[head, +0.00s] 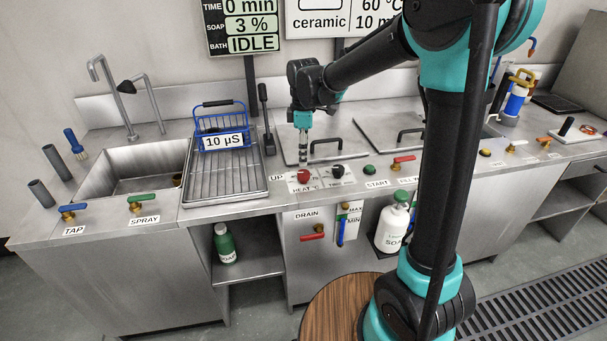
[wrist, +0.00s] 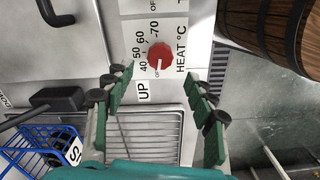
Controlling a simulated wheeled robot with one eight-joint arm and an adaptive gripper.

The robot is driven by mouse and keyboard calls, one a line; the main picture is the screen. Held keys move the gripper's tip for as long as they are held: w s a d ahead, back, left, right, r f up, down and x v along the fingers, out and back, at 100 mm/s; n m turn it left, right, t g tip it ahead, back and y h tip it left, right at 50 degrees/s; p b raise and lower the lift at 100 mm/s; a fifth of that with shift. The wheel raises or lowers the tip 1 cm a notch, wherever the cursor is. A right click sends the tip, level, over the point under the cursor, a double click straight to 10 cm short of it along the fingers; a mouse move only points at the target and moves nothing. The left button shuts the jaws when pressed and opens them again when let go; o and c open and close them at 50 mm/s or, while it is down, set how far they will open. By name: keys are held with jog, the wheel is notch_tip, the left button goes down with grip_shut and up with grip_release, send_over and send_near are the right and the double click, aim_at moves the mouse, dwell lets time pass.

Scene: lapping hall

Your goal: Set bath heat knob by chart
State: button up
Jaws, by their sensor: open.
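The red HEAT °C knob (head: 303,176) sits on a white dial plate on the counter front, left of the black timer knob (head: 337,171). In the wrist view the red knob (wrist: 160,56) has scale marks 40, 50, 60 and 70 around it; its pale mark seems to face the OFF end. My gripper (head: 303,158) points down over the red knob. In the wrist view its green fingers (wrist: 165,85) are apart and empty, with the knob ahead between them. The chart (head: 345,18) on the wall reads ceramic, 60 °C, 10 m, partly cut off and hidden by my arm.
The display (head: 250,25) shows time 0 min, soap 3 % and bath IDLE. A blue basket (head: 220,115) tagged 10 µS stands on the drain rack (head: 222,183). A green START button (head: 369,170) lies to the right. A round wooden top (head: 340,300) stands in front.

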aim_at(304, 173)
notch_tip(304, 173, down, 9)
jog(key=shift+r, duration=0.15)
jog(key=shift+c, duration=0.4)
jog(key=c, duration=1.1)
